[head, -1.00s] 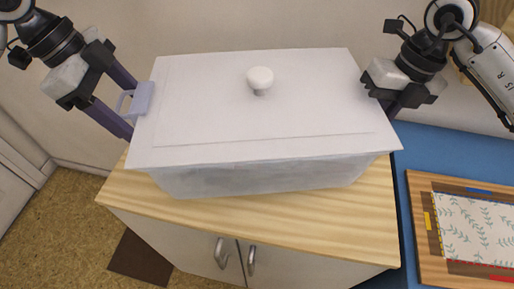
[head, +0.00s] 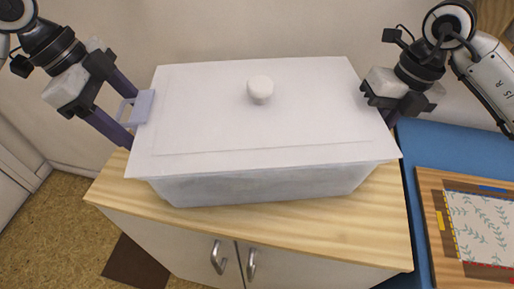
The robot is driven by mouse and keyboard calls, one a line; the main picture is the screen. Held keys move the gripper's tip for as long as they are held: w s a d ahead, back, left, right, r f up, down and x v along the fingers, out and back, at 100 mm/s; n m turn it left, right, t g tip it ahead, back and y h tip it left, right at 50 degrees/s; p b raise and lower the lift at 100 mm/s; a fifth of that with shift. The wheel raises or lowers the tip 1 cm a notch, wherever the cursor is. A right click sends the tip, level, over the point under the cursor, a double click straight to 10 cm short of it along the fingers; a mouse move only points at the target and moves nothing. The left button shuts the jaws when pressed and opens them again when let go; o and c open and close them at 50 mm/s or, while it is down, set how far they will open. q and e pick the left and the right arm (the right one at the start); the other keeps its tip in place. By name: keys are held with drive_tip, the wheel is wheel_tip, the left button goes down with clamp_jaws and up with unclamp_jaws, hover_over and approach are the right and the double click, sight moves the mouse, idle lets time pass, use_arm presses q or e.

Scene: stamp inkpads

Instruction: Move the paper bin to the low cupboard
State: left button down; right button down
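The paper bin (head: 268,188) is a pale box with a flat white lid and a round white knob (head: 260,89). It is upright over the wooden top of the low cupboard (head: 240,223); its underside is hidden. My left gripper (head: 121,111) is at the bin's left end, its two dark fingers spread apart above and below the pale loop handle (head: 142,107). My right gripper (head: 391,112) is at the bin's right end. Its fingertips are partly hidden by the lid, so its opening cannot be told.
A blue surface (head: 430,150) on the right bears a wooden tray (head: 432,208) with a leaf-patterned sheet (head: 480,230). A plain wall is behind the bin. A bare strip of cupboard top lies in front of the bin. Brown floor (head: 55,235) shows at the lower left.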

use_arm(q)
drive_tip(key=shift+f, duration=0.2)
use_arm(e)
drive_tip(key=shift+f, duration=0.25)
use_arm(q)
drive_tip(key=c, duration=0.8)
unclamp_jaws()
use_arm(e)
drive_tip(key=c, duration=2.1)
unclamp_jaws()
use_arm(q)
drive_tip(key=o, duration=0.3)
use_arm(e)
drive_tip(key=shift+o, duration=1.3)
drive_tip(key=shift+a, duration=0.1)
drive_tip(key=shift+r, duration=0.2)
use_arm(q)
drive_tip(key=v, duration=0.8)
use_arm(e)
wheel_tip(320, 180, up, 11)
drive_tip(key=d, duration=0.2)
drive_tip(key=shift+d+r, duration=0.2)
